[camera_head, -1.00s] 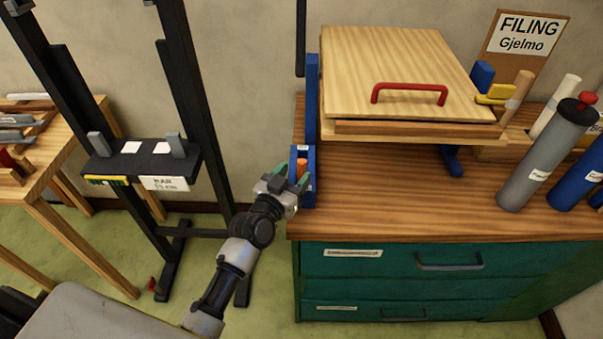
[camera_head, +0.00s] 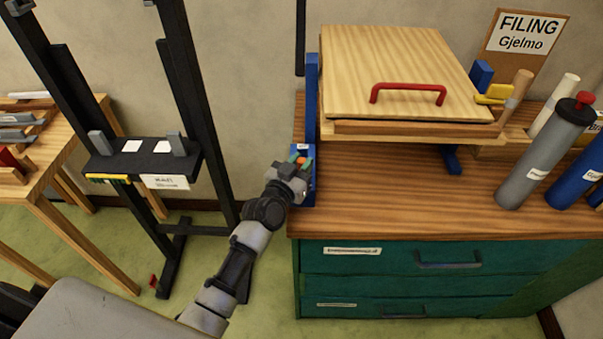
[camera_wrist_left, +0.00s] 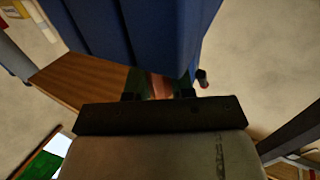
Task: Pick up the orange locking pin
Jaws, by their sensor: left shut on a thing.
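The orange locking pin (camera_head: 301,160) shows as a small orange piece at the blue bracket (camera_head: 312,190) on the left end of the wooden bench. My left gripper (camera_head: 297,164) is at the bracket and shut on the pin, its green fingertips on either side of it. In the left wrist view the fingers (camera_wrist_left: 160,88) close around a dim orange-brown piece (camera_wrist_left: 160,85) right against the blue bracket (camera_wrist_left: 140,35). Most of the pin is hidden by the gripper and the bracket. My right gripper is not in view.
Grey and blue cylinders (camera_head: 545,155) stand at the bench's right. A black stand (camera_head: 140,160) is on the left, with open floor between it and the green drawers (camera_head: 390,265).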

